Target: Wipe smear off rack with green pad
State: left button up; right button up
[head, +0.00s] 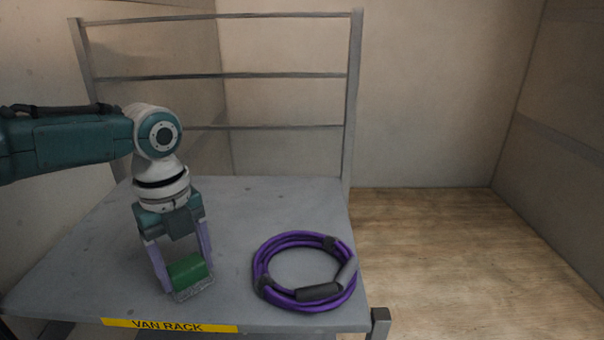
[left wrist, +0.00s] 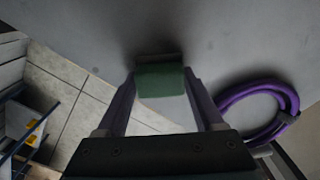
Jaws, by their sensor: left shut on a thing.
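The green pad (head: 187,268) is between the two purple-grey fingers of my left gripper (head: 188,277), which is shut on it. A grey, speckled piece shows along the pad's lower edge. The pad is low over the front left part of the grey rack shelf (head: 235,215); I cannot tell whether it touches. In the left wrist view the pad (left wrist: 160,80) is held between the fingertips, with a dark patch on the shelf just beyond it. I cannot tell whether this is shadow or smear. No clear smear shows in the head view. My right gripper is not in view.
A coiled purple cable (head: 268,287) with grey grips lies on the shelf, right of my left gripper. A yellow "VAN RACK" label (head: 170,326) is on the front edge. A metal rail frame (head: 352,100) stands at the back. Wooden floor (head: 450,250) is clear at right.

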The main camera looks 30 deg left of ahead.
pick_arm(q)
jog(key=shift+s+a, duration=0.45)
jog(key=shift+a, duration=0.35)
jog(key=shift+s+a, duration=0.5)
jog(key=shift+a, duration=0.35)
jog(key=shift+s+a, duration=0.45)
jog(key=shift+a, duration=0.35)
jog(key=shift+r+p, duration=0.15)
jog(key=shift+p, duration=0.2)
